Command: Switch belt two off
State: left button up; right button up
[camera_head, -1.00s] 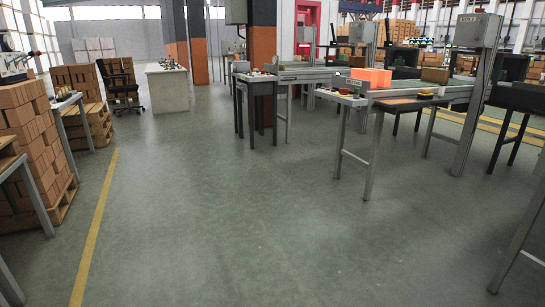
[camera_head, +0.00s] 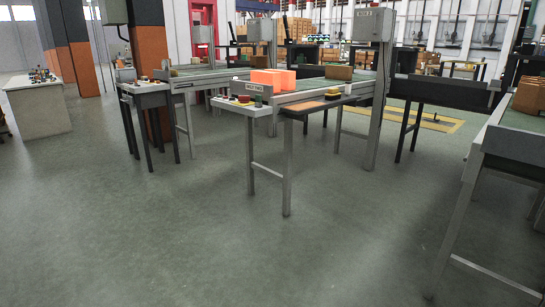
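Several conveyor belts stand across the room; their signs are too small to read for sure, so I cannot tell which is belt two. The middle belt (camera_head: 310,86) carries bright orange blocks (camera_head: 272,79) and a brown block (camera_head: 339,73). At its near end is a pale control shelf (camera_head: 240,107) with a red control (camera_head: 244,99) and other small controls. Another belt (camera_head: 208,71) stands behind it to the left, with small controls on a dark table (camera_head: 146,88). A third belt (camera_head: 508,140) is at the right edge. Neither gripper is in view.
A grey box on a post (camera_head: 373,25) stands beside the middle belt. A white counter (camera_head: 37,108) is at far left. The floor in front (camera_head: 200,230) is clear.

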aim_at(243, 99)
jog(key=i+l+u, duration=0.4)
jog(key=i+l, duration=0.5)
jog(key=i, duration=0.15)
